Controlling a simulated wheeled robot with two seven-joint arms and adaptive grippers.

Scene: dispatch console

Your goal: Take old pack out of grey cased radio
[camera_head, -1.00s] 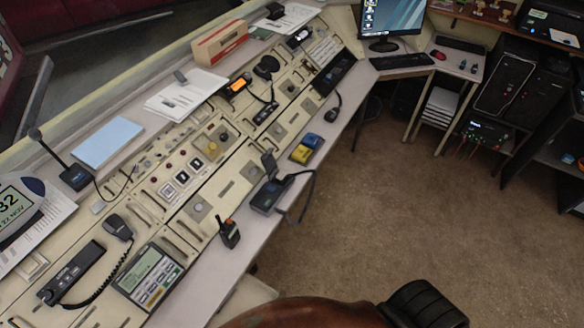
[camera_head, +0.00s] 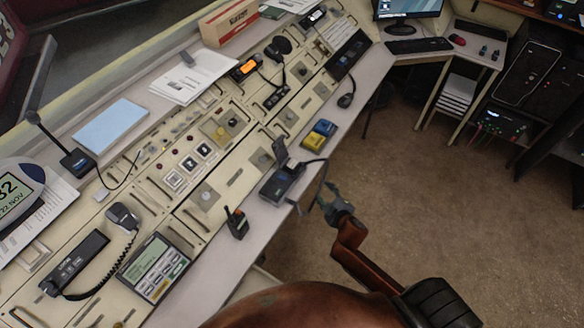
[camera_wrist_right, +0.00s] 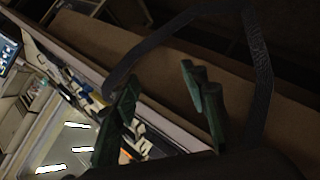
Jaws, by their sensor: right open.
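The grey cased radio (camera_head: 282,181) sits at the front edge of the console in the head view. A flap or lid stands up at its back, and a dark strap hangs off its right side over the edge. I cannot make out the old pack. My right gripper (camera_head: 332,203) is open and empty, just right of the radio, beyond the console edge and close to the strap. In the right wrist view, the open fingers (camera_wrist_right: 160,108) have the dark strap (camera_wrist_right: 262,65) looping behind and around them; contact is unclear. My left gripper is not in view.
Yellow and blue blocks (camera_head: 319,134) lie behind the radio on the console edge. A small handheld radio (camera_head: 237,222) stands to its left. The floor (camera_head: 420,210) on the right is clear.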

